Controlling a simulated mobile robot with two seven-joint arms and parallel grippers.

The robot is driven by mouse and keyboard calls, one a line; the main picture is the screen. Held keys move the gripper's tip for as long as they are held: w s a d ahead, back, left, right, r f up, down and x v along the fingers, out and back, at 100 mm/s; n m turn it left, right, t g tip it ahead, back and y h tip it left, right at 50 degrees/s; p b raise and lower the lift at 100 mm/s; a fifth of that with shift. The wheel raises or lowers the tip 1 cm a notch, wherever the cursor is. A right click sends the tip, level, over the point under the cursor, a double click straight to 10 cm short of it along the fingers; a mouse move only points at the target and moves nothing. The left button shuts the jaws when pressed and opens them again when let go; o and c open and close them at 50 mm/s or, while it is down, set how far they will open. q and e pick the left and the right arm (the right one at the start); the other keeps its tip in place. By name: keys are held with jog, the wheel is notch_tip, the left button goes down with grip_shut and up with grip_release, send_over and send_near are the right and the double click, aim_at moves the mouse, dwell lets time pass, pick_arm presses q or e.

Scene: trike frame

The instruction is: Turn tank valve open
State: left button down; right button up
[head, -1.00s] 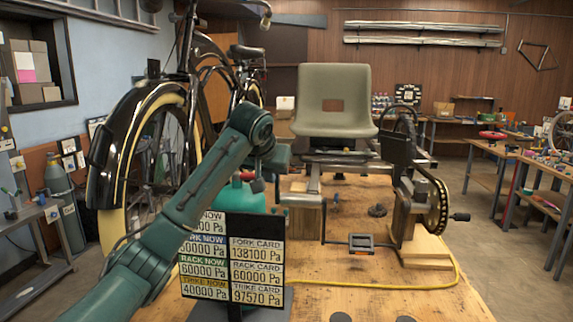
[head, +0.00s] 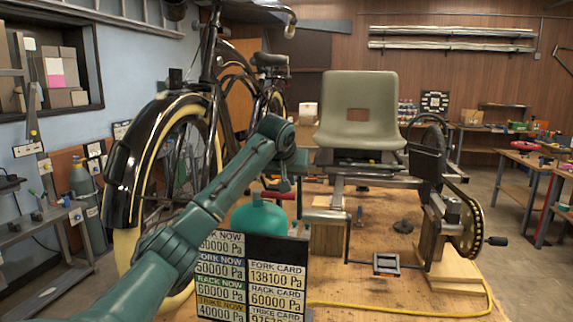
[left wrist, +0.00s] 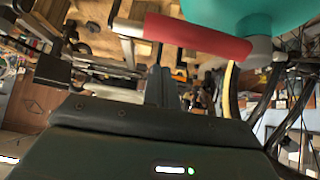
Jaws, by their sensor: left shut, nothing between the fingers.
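The teal tank (head: 258,217) stands upright on the wooden bench, its lower part hidden behind the pressure board (head: 252,280). It also shows at the top right of the left wrist view (left wrist: 250,12). A red valve handle (left wrist: 195,37) lies across the top of that view, running from a grey fitting beside the tank to a pale end at left. My left gripper (head: 282,187) is just above the tank in the head view. Its fingers (left wrist: 160,82) are shut and empty, close to the red handle; I cannot tell whether they touch it. My right gripper is not in view.
A black bicycle (head: 215,110) with cream tyres stands to the left. The trike frame with its grey-green seat (head: 358,110), chainring (head: 468,225) and pedal (head: 386,264) is on the bench to the right. A yellow hose (head: 400,311) lies in front.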

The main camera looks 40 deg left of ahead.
aim_at(275, 196)
pick_arm(q)
jog(key=shift+s+d+f, duration=0.15)
jog(key=shift+s+d, duration=0.15)
jog(key=shift+s, duration=0.25)
jog(key=shift+s+d+f, duration=0.1)
jog(key=shift+s+d, duration=0.15)
jog(key=shift+s, duration=0.3)
jog(key=shift+s+d+f, duration=0.2)
jog(key=shift+s+d, duration=0.15)
jog(key=shift+s, duration=0.2)
